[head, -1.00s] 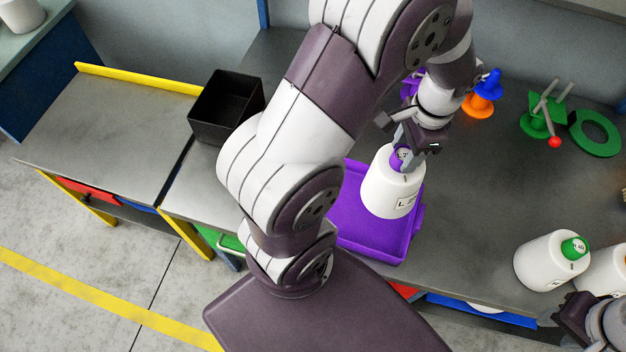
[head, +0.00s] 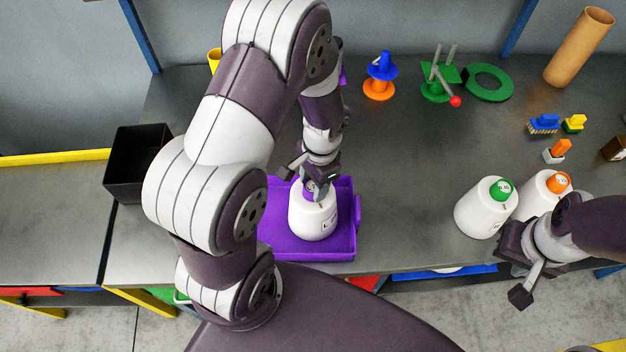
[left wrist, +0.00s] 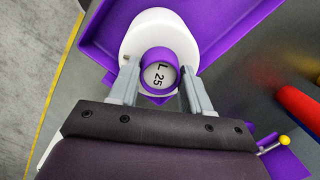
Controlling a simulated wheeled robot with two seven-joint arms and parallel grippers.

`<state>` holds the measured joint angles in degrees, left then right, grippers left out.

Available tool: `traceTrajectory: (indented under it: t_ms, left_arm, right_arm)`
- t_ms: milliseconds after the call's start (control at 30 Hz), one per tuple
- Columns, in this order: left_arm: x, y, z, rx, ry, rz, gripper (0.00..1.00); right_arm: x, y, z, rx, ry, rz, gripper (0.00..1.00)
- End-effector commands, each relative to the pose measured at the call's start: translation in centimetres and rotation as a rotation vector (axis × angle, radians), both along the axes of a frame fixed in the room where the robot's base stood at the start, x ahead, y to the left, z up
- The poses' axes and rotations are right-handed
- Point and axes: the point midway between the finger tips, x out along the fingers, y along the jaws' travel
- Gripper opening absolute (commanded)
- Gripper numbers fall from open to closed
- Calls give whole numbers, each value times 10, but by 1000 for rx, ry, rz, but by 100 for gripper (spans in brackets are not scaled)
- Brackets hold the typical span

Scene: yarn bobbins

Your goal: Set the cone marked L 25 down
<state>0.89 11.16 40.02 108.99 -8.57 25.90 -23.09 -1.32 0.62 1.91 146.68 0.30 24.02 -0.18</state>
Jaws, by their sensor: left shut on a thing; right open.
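The white cone marked L 25 (head: 313,219) has a purple top and stands upright over the purple tray (head: 345,240). Its L 25 label shows clearly on the purple top (left wrist: 159,74) in the left wrist view. My left gripper (head: 316,184) is shut on the cone's purple top, with a finger on each side of it. The cone is within the tray's outline; I cannot tell whether its base touches the tray floor. My right gripper (head: 515,270) is open and empty near the table's front edge at the right.
A white cone with a green top (head: 486,208) and one with an orange top (head: 541,193) stand beside my right gripper. A black bin (head: 138,163) is at the left. A green ring (head: 489,83) and a cardboard tube (head: 578,48) are at the back. The table's middle right is clear.

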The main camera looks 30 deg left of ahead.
Motion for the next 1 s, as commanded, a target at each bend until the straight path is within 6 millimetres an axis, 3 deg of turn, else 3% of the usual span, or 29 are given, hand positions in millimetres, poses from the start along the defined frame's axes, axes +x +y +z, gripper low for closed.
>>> traceTrajectory:
  t_ms: [167, 200, 267, 300, 533, 667, 1000]
  left_arm:
    - [0, 0, -2, 0, 0, 0, 0]
    - [0, 0, -3, 0, 0, 0, 51]
    - [0, 0, -2, 0, 0, 0, 71]
    - [0, 0, -2, 0, 0, 0, 74]
    - [0, 0, -2, 0, 0, 0, 74]
    - [2, -1, 9, 0, -4, 0, 74]
    - [11, -6, 93, 0, -5, -1, 74]
  right_arm:
    - [0, 0, -2, 0, 0, 0, 43]
    - [0, 0, -2, 0, 0, 0, 43]
    - [0, 0, -1, 0, 0, 0, 43]
    - [0, 0, -1, 0, 0, 0, 43]
    - [0, 0, -1, 0, 0, 0, 43]
    - [0, 0, -2, 0, 0, 0, 43]
    - [0, 0, -11, 0, 0, 0, 43]
